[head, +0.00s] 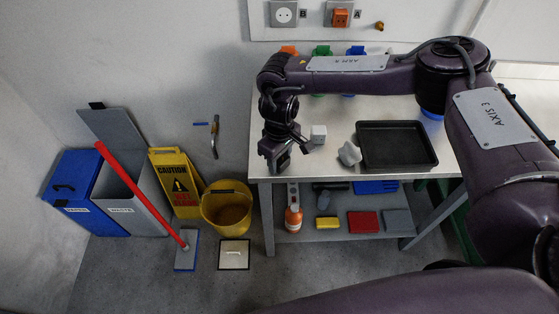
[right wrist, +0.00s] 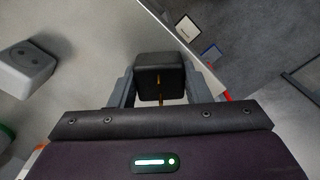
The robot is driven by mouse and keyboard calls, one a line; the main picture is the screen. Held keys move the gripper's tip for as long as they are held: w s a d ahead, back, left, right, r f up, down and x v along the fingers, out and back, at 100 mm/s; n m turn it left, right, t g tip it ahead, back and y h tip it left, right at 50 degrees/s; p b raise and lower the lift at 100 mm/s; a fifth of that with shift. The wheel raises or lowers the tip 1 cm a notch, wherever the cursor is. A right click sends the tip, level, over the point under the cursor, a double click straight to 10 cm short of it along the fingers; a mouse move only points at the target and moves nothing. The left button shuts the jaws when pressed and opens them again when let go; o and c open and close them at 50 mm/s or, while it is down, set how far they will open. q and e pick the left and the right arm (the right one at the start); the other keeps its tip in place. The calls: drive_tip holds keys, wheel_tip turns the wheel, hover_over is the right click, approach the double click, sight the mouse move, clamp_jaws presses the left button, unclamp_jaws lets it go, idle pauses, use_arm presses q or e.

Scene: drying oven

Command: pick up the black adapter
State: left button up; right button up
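The black adapter (right wrist: 160,66) is a small dark block with brass-coloured pins, at the upper middle of the right wrist view. My right gripper (right wrist: 161,82) has one finger on each side of it, very close to its sides. I cannot tell whether the fingers press on it. In the head view my right gripper (head: 277,158) points down at the table's front left corner. It and the arm largely hide the adapter there. My left gripper is not in view.
A pale block (head: 318,134), a light grey piece (head: 349,154) and a black tray (head: 429,163) are on the table (head: 345,173) right of the gripper. A yellow bucket (head: 227,214) stands on the floor nearby. The pale block also shows in the right wrist view (right wrist: 27,68).

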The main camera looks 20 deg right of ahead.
drive_tip(key=c, duration=0.4)
drive_tip(key=shift+o, duration=0.2)
drive_tip(key=shift+r, duration=0.1)
